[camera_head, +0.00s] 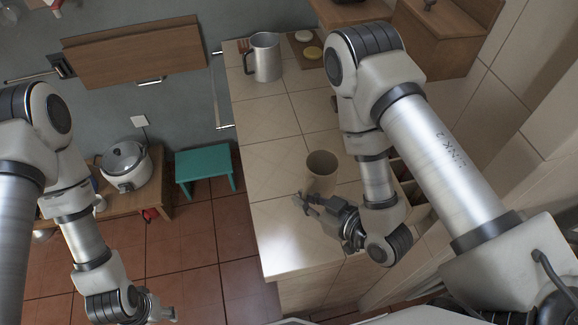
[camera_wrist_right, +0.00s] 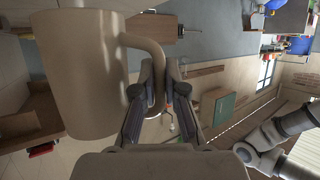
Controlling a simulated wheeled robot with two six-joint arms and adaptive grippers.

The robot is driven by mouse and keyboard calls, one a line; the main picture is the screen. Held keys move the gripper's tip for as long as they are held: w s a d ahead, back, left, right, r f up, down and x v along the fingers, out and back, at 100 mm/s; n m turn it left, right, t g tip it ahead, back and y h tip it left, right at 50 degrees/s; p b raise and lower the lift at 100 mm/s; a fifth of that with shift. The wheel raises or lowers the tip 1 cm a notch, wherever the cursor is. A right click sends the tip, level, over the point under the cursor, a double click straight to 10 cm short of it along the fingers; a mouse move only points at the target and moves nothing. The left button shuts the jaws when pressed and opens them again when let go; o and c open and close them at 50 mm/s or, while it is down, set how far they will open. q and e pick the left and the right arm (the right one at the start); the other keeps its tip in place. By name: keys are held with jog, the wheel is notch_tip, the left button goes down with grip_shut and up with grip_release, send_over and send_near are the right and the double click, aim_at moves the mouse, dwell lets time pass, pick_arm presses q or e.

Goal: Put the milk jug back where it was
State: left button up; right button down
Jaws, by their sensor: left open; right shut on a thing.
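A beige handled vessel (camera_head: 320,174) is over the near part of the counter, its open top facing up. My right gripper (camera_head: 302,204) is beside it. In the right wrist view the vessel (camera_wrist_right: 80,75) fills the left side, and my right gripper (camera_wrist_right: 165,88) is shut on its curved handle. I cannot tell whether its base touches the counter. A metal jug with a handle (camera_head: 265,58) stands upright at the far end of the counter. Which of the two is the milk jug is unclear. My left gripper (camera_head: 162,308) is open, low at the left, away from the counter.
The tiled counter (camera_head: 268,160) is clear between the vessel and the metal jug. A board with small round items (camera_head: 305,50) lies right of the metal jug. A rice cooker (camera_head: 126,166) and a teal stool (camera_head: 205,165) are to the left, below counter level.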

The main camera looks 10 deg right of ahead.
jog(key=w+b, duration=0.1)
jog(key=w, duration=0.1)
jog(key=w+f+b, duration=0.1)
jog(key=b, duration=0.1)
jog(key=w+a+f+b, duration=0.1)
jog(key=w+b, duration=0.1)
jog(key=shift+w+a, duration=0.1)
jog(key=shift+w, duration=0.2)
jog(key=w+f, duration=0.1)
jog(key=w, duration=0.1)
jog(key=w+p, duration=0.1)
jog(key=w, duration=0.2)
jog(key=w+a+f+p, duration=0.1)
jog(key=w, duration=0.1)
jog(key=shift+w+f, duration=0.3)
jog(key=shift+w, duration=0.1)
jog(key=shift+f, duration=0.4)
jog(key=c, duration=1.2)
grip_release()
pick_arm(q)
jog(key=f, duration=0.5)
jog(key=shift+w+a+f, duration=0.1)
jog(key=shift+w+f, duration=0.05)
jog(key=shift+w, duration=0.15)
